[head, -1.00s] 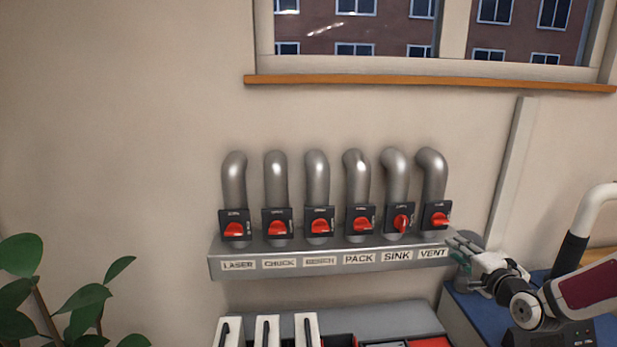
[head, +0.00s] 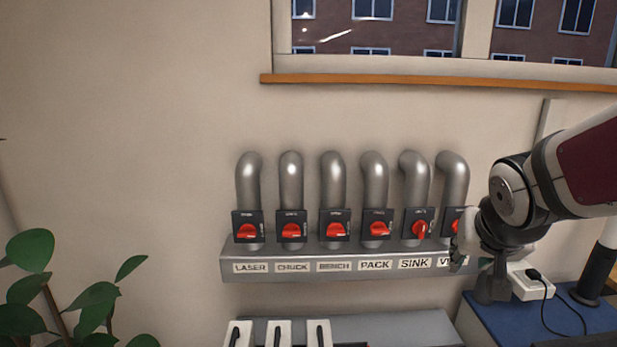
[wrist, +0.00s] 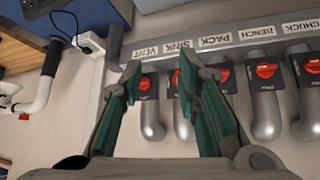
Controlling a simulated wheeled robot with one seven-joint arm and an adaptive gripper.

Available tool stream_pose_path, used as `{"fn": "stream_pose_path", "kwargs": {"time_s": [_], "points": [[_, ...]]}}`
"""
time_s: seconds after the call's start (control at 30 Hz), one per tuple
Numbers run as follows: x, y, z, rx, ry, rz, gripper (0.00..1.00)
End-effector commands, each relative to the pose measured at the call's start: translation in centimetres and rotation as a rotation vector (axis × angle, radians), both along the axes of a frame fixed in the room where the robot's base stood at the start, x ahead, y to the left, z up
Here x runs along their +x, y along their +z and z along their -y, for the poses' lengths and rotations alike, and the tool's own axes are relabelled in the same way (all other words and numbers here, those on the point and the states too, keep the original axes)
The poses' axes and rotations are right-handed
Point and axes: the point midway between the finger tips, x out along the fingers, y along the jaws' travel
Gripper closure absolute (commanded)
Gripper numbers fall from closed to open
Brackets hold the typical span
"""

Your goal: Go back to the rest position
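My gripper (wrist: 158,78) is open and empty in the wrist view, its two green-padded fingers apart. In the head view it is at the right, mostly hidden behind my wrist, in front of the VENT end of the switch row. Red rotary switches on black plates sit on grey pipes: LASER (head: 248,231), CHUCK (head: 291,230), BENCH (head: 335,230), PACK (head: 377,229) and SINK (head: 420,229). The SINK knob stands upright; LASER, CHUCK, BENCH and PACK look turned sideways. The VENT switch (head: 451,222) is partly covered by my arm; in the wrist view it appears between the fingers.
A grey labelled ledge (head: 340,273) runs under the switches. A white socket box (head: 531,281) with a black plug and cable is right of my gripper, by a blue surface (head: 590,318). A plant (head: 85,300) stands at lower left. Open wall lies left.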

Motion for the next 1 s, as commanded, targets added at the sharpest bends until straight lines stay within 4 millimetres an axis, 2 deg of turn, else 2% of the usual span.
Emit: {"fn": "stream_pose_path", "kwargs": {"time_s": [0.1,0.3,0.4,0.5,0.63,1.0], "points": [[-4.1,1.7,-2.3,-0.020,0.061,-0.040,0.70],[-11.1,2.7,-5.5,0.000,0.188,-0.116,0.70],[-13.7,2.7,-6.7,0.019,0.252,-0.144,0.70],[-15.5,2.6,-7.5,0.035,0.298,-0.163,0.70],[-16.5,2.5,-7.9,0.045,0.325,-0.175,0.70],[-16.6,2.5,-7.9,0.045,0.325,-0.176,0.70]]}}
